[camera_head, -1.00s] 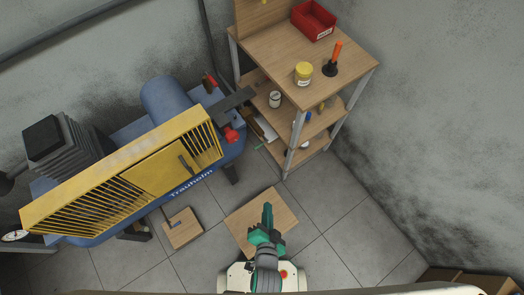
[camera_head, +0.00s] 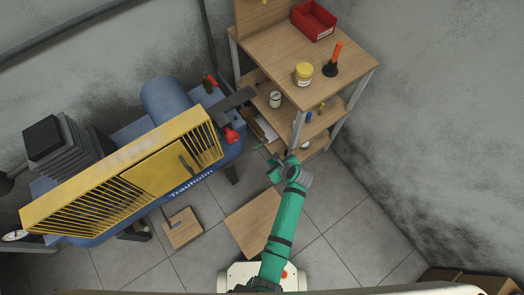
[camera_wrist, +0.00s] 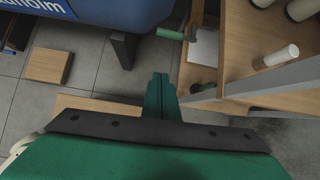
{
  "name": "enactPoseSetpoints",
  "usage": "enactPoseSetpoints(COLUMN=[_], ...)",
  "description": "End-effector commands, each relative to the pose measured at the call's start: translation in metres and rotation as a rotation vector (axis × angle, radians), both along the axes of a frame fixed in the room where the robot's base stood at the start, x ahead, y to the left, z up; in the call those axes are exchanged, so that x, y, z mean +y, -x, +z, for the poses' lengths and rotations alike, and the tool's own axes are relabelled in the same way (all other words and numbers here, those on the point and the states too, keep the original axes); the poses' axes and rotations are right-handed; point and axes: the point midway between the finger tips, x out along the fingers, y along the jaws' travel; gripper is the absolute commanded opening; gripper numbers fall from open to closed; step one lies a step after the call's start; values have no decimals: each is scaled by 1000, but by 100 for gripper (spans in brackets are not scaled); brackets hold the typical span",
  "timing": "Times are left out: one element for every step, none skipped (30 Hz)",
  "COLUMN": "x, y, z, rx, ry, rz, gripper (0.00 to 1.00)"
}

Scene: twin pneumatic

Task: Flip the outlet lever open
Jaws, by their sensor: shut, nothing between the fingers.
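The blue compressor (camera_head: 205,172) with a yellow guard stands at the left in the head view. Two red handles show at its right end: a lower one (camera_head: 232,135) and an upper one (camera_head: 209,82). I cannot tell which of them is the outlet lever. My gripper (camera_head: 268,156) is shut and empty, in front of the shelf unit, to the right of and below the lower red handle and apart from it. In the wrist view, the shut fingers (camera_wrist: 160,80) point toward the compressor's blue underside (camera_wrist: 115,8); no red handle shows there.
The wooden shelf unit (camera_head: 345,70) is close to my gripper. It holds a red bin (camera_head: 313,20), a yellow-lidded jar (camera_head: 303,73) and an orange-handled tool (camera_head: 335,58). A wooden board (camera_head: 250,228) and a small wooden block (camera_head: 182,228) lie on the floor. Floor shows between compressor and shelf.

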Motion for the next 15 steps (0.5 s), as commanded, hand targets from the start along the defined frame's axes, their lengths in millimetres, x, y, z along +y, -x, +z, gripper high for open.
enactPoseSetpoints(x=[-1, -2, -2, -2, -2, -2, -2, -2, -2, -2, -2, -2, -2, -2, -1], y=[-5, -6, -8, -8, -8, -9, -9, -9, -8, -8, -8, -8, -8, -9, -9], z=[2, 2, 3, 3, 3, 3, 3, 3, 3, 3, 3, 3, 3, 3, 2], rx=[11, 18, 25, 29, 31, 33, 33, 33, 33, 32, 31, 31, 31, 31, 31], ry=[-21, -31, -41, -45, -48, -50, -50, -50, -50, -49, -50, -50, -49, -49, -49], rz=[-15, -22, -28, -31, -33, -35, -35, -35, -35, -35, -35, -35, -34, -34, -34], gripper=[0, 0, 0, 0, 0, 0, 0, 0, 0, 0, 0, 0, 0, 0, 0])
